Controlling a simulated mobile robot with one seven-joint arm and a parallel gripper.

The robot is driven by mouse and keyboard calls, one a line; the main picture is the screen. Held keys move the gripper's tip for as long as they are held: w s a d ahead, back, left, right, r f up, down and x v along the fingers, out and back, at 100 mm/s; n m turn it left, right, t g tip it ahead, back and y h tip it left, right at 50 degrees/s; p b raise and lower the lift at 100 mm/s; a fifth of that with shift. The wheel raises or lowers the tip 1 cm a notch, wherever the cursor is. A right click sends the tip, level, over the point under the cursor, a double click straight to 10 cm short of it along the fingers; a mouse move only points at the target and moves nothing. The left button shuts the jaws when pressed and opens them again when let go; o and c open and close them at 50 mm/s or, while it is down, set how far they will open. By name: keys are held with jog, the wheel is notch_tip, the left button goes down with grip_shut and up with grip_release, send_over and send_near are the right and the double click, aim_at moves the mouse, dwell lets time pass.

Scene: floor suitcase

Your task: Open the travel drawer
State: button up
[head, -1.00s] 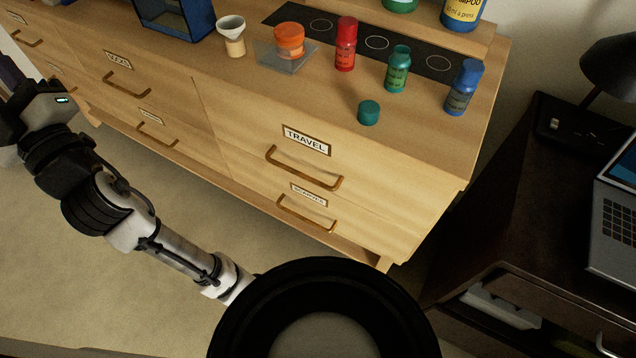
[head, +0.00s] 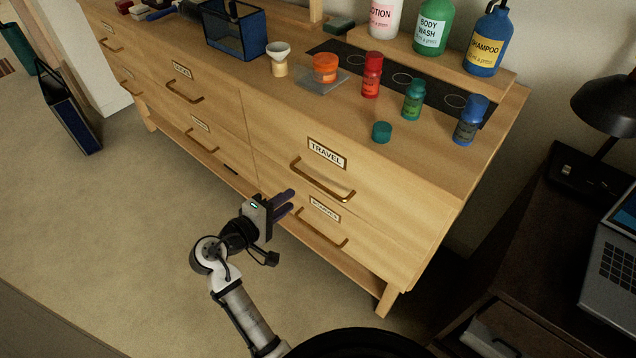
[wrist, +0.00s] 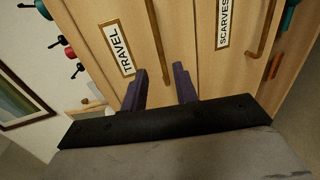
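The travel drawer (head: 285,160) is shut in the upper right of the wooden dresser, below its TRAVEL label (head: 327,154). Its bronze bar handle (head: 322,181) runs along the front. My gripper (head: 286,204) is just in front of the dresser, below and left of that handle in the head view. Its two purple fingers are apart and empty. In the wrist view, the fingers point at the dresser front and the travel handle (wrist: 155,40) lies in line with the gap between them. I cannot tell how far the fingertips are from the handle.
The scarves drawer, with its own handle (head: 321,229), is shut directly below. Small bottles (head: 412,99) and a green cap (head: 381,132) stand on the dresser top. A dark desk with a laptop (head: 612,230) is at the right.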

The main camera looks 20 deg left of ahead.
aim_at(315, 182)
jog(key=p+x, duration=0.1)
jog(key=x, duration=1)
jog(key=shift+w, duration=0.15)
jog(key=shift+c, duration=0.4)
grip_shut()
